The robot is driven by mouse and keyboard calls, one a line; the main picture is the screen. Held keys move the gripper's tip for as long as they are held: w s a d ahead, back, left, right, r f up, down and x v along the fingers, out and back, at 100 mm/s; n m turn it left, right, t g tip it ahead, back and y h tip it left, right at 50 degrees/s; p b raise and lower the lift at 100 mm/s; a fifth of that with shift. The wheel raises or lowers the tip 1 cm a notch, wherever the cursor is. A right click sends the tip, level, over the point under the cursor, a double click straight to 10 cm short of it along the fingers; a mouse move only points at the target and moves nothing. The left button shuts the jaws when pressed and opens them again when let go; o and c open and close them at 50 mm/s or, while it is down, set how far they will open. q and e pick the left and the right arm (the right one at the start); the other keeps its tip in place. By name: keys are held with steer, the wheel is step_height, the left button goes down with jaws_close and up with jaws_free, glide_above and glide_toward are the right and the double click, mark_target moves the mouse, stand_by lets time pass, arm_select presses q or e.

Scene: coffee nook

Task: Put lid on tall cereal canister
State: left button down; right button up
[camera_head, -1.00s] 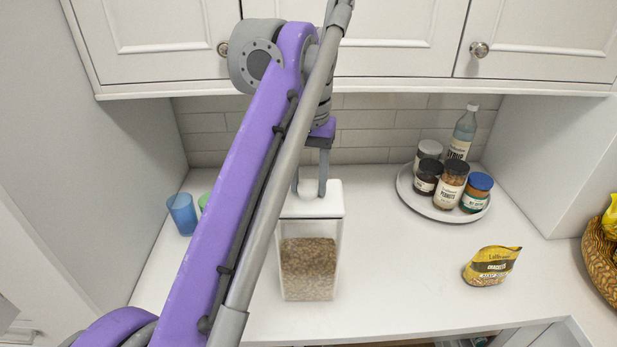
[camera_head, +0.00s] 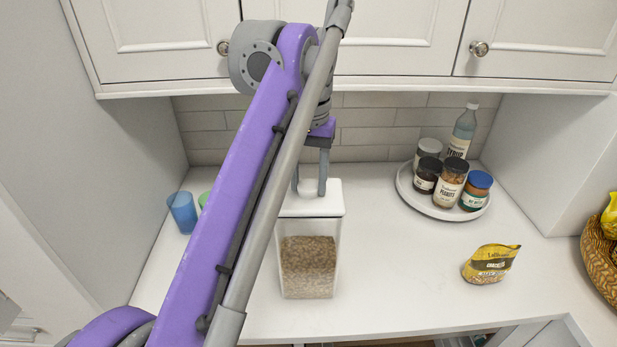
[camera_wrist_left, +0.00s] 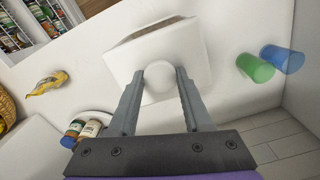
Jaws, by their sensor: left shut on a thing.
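The tall clear canister (camera_head: 308,265) stands upright on the counter, partly filled with brown cereal. Its white square lid (camera_head: 324,208) is at its top, roughly lined up with it in the head view. I cannot tell whether the lid is fully seated or slightly above the rim. My left gripper (camera_head: 310,190) comes down from above and is shut on the lid's round white knob. In the left wrist view the knob (camera_wrist_left: 158,77) sits between the two fingertips, with the lid (camera_wrist_left: 185,50) below and some cereal visible past one edge. My right gripper is not in view.
A blue cup (camera_head: 182,213) and a partly hidden green cup (camera_head: 203,201) stand at the left. A round tray (camera_head: 420,203) with jars and a syrup bottle (camera_head: 464,132) is at the back right. A yellow bag (camera_head: 491,265) stands right of the canister, with clear counter between.

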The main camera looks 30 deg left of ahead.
arm_select(q)
jaws_free()
stand_by(0.4)
steer(key=shift+r+p, duration=1.55)
steer(key=shift+r, duration=0.75)
steer(key=shift+r+p, duration=0.8)
steer(key=shift+r, duration=0.45)
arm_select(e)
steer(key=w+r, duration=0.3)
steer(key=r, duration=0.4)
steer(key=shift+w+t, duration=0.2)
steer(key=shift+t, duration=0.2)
arm_select(q)
steer(key=shift+c, duration=0.2)
